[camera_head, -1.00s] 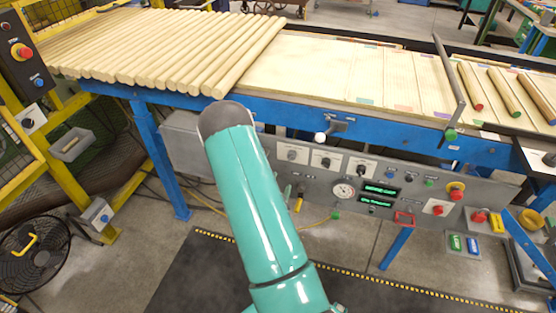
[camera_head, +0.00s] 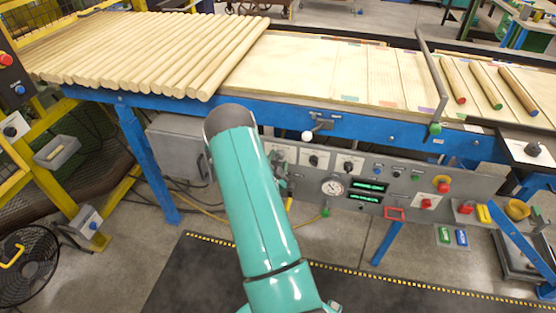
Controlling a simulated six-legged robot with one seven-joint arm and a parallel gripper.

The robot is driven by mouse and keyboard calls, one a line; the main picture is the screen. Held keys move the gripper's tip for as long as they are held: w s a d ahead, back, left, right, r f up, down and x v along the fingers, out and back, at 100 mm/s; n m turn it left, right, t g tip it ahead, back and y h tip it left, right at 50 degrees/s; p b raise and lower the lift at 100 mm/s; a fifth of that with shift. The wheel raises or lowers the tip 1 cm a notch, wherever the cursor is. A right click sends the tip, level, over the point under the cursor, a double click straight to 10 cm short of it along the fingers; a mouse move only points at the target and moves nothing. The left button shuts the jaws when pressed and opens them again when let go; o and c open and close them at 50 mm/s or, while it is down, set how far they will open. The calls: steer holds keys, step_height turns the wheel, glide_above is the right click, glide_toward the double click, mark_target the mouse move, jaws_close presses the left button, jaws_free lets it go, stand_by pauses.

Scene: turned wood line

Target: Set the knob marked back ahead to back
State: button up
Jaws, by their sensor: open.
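The grey control panel (camera_head: 392,186) under the blue-framed table carries a row of dark knobs on white plates: a left one (camera_head: 279,155), a middle one (camera_head: 314,161) and a right one (camera_head: 348,167). Their lettering is too small to read, so I cannot tell which is marked back ahead. My teal arm reaches forward toward the panel's left part. My gripper (camera_head: 281,173) shows only partly past the arm's right edge, open, close to the left knob and just below it. The arm hides most of it, and I cannot tell whether it touches the panel.
A gauge (camera_head: 332,187), green displays (camera_head: 368,186) and red buttons share the panel. Another knob (camera_head: 15,130) is on the yellow frame at left, another (camera_head: 533,150) at far right. Pale rods (camera_head: 150,50) lie on the table above. A dark mat (camera_head: 220,270) covers the floor.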

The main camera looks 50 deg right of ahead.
steer(key=shift+w+d, duration=0.25)
steer(key=shift+d, duration=0.3)
steer(key=shift+c, duration=0.2)
steer(key=c, duration=0.9)
steer(key=shift+c, duration=0.2)
steer(key=shift+n, duration=0.5)
steer(key=n, duration=0.5)
steer(key=shift+a+n, duration=0.1)
steer(key=shift+n, duration=0.2)
steer(key=n, duration=0.5)
steer(key=shift+n, duration=0.3)
